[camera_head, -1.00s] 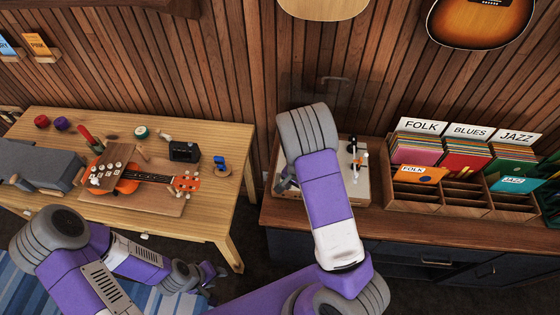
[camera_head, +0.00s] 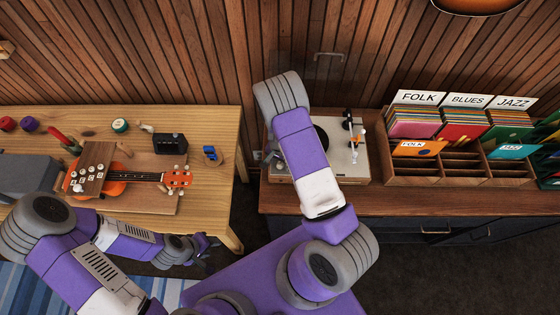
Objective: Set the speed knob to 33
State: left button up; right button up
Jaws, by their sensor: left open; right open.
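The record player (camera_head: 352,172) stands on the counter right of the wooden table. My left gripper (camera_head: 203,243) is open, low in front of the wooden table's right front corner, away from the player.
A wooden record rack (camera_head: 440,180) with FOLK, BLUES and JAZZ sleeves stands just right of the player. The wooden table (camera_head: 215,120) at left holds an orange ukulele (camera_head: 145,176), a black box (camera_head: 170,143) and small items. A slatted wall (camera_head: 180,50) closes the back.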

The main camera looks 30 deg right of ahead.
jog(key=shift+c, duration=0.3)
grip_shut()
